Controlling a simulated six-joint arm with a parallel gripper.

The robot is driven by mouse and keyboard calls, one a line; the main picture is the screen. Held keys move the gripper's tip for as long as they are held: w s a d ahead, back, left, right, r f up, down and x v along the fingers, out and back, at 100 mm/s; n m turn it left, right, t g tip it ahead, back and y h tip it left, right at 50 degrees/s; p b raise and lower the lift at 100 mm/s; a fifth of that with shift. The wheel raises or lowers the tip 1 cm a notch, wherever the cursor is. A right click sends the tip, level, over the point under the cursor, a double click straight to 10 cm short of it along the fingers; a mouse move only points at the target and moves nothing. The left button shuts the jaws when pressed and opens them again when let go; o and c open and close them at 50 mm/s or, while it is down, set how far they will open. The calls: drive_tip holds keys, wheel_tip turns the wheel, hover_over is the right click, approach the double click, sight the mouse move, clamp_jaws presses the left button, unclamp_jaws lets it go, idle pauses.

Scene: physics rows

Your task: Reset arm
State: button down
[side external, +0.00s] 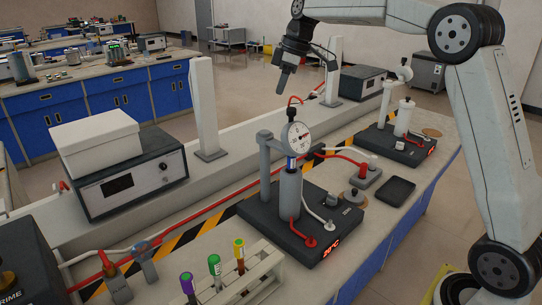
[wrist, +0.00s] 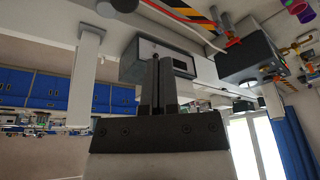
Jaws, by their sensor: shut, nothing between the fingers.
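My gripper (side external: 285,80) hangs in the air in the upper middle of the side view, above and behind the bench apparatus, with nothing near its fingertips. In the wrist view my gripper's fingers (wrist: 162,78) are together and empty. The arm comes in from the right side of the side view, bent high over the bench.
A dial gauge (side external: 297,137) stands on a black base (side external: 275,240) with red and white cables. A rack (side external: 250,280) holds tubes with purple, green and yellow caps. A grey instrument box (side external: 130,180), white posts (side external: 207,110) and a second apparatus (side external: 400,140) stand on the bench.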

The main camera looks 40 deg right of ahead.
drive_tip(key=s+a+f+m+h, duration=0.1)
drive_tip(key=s+a+f+m, duration=0.2)
drive_tip(key=s+f, duration=0.9)
drive_tip(key=s+a+f+m+h, duration=0.1)
drive_tip(key=s+a+f+m, duration=0.3)
drive_tip(key=s+f, duration=0.7)
drive_tip(key=shift+s+a+f+m+h, duration=0.2)
drive_tip(key=shift+s+f+m+h, duration=0.15)
drive_tip(key=shift+s+m, duration=0.45)
